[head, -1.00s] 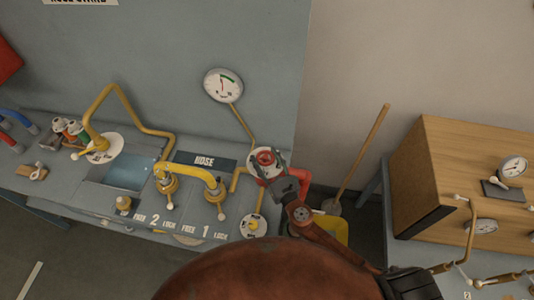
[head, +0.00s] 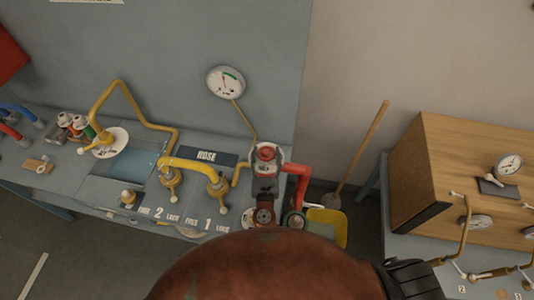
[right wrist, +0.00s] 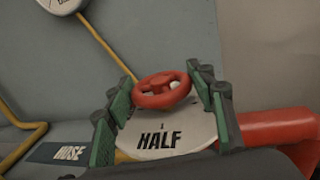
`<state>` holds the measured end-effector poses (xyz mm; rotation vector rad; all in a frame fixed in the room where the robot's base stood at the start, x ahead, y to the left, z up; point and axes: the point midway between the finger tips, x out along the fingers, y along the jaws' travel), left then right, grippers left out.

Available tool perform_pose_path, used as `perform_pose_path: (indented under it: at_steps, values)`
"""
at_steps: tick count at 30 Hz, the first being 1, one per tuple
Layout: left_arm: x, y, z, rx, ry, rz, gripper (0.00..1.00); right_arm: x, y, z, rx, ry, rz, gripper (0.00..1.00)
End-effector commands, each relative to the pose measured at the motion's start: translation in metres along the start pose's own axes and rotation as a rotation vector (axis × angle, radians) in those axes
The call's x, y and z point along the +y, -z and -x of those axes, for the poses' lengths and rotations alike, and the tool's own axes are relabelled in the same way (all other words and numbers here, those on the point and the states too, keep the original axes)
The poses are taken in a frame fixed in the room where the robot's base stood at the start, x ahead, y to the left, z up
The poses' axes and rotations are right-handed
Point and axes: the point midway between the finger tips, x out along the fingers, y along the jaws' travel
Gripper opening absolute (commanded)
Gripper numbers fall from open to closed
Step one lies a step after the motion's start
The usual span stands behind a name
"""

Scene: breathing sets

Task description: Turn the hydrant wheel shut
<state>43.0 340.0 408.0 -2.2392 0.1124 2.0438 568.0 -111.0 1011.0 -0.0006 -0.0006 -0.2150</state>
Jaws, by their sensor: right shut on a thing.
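The red hydrant wheel (head: 266,153) sits on top of a red pipe (head: 298,178) at the right end of the grey bench. In the right wrist view the wheel (right wrist: 162,90) lies between the green-padded fingers of my right gripper (right wrist: 163,103). In the head view my right gripper (head: 266,168) comes from below and is shut on the wheel. A pale round plate (right wrist: 170,135) under the wheel shows the word HALF. The rest of the plate is hidden by the gripper. My left gripper is not in view.
A round gauge (head: 225,82) stands on the wall behind. Yellow taps (head: 190,168) and a HOSE sign (head: 208,157) are left of the wheel.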

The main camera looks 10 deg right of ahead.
Motion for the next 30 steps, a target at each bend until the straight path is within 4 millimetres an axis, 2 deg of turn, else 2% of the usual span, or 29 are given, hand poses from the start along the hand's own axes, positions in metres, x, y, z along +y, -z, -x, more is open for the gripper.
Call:
perform_pose_path:
  at_steps: [8, 9, 16, 25, 30]
  values:
    - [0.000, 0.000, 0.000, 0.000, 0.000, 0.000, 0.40, 0.000, 0.000, 0.000, 0.001, 0.001, -0.001, 0.26]
    - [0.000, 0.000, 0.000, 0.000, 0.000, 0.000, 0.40, 0.000, 0.000, 0.000, 0.001, 0.001, -0.001, 0.52]
    - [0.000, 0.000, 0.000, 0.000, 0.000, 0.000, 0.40, -0.001, 0.000, 0.000, 0.001, 0.001, -0.001, 0.68]
    - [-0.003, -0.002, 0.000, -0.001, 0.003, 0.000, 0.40, -0.001, 0.000, 0.001, 0.001, 0.000, -0.001, 0.69]
    - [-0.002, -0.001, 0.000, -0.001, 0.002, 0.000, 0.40, -0.001, 0.001, 0.018, 0.003, 0.000, -0.001, 0.69]
